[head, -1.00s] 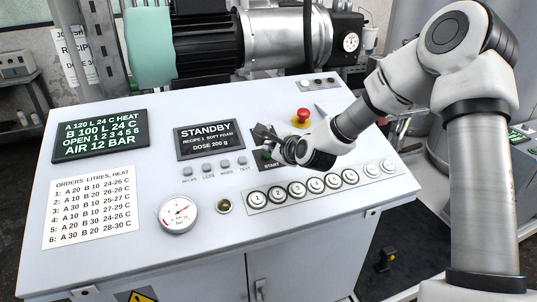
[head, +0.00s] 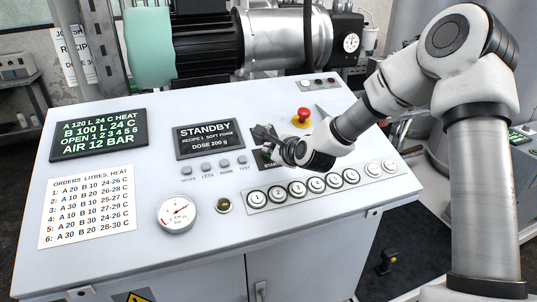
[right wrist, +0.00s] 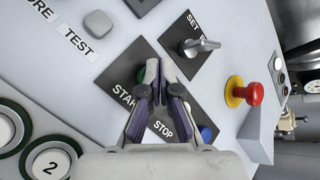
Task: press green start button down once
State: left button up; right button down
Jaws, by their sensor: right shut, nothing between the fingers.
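The green start button (right wrist: 141,75) shows in the right wrist view as a green sliver beside the fingertips, on a black plate marked START (right wrist: 124,95). Most of it is hidden behind the fingers. My right gripper (right wrist: 159,70) is shut and empty, with its tips over the START plate, right next to the button. I cannot tell whether they touch it. In the head view my right gripper (head: 262,136) hangs over the console just right of the STANDBY display (head: 208,138). My left gripper is not in view.
Several numbered round buttons (head: 314,184) line the console's front. A gauge (head: 177,214) stands at front left.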

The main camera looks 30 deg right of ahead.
jog(key=shift+f+b, duration=0.25)
jog(key=shift+b, duration=0.1)
dwell(0.6)
jog(key=shift+s+r+p, duration=0.1)
jog(key=shift+r+p, duration=0.4)
jog(key=shift+r, duration=0.2)
jog(key=shift+s+r, duration=0.15)
jog(key=shift+r+p, duration=0.3)
jog(key=r+p, duration=0.1)
jog(key=s+r+p, duration=0.1)
jog(key=r+p, duration=0.1)
jog(key=r, duration=0.1)
jog(key=shift+s+a, duration=0.25)
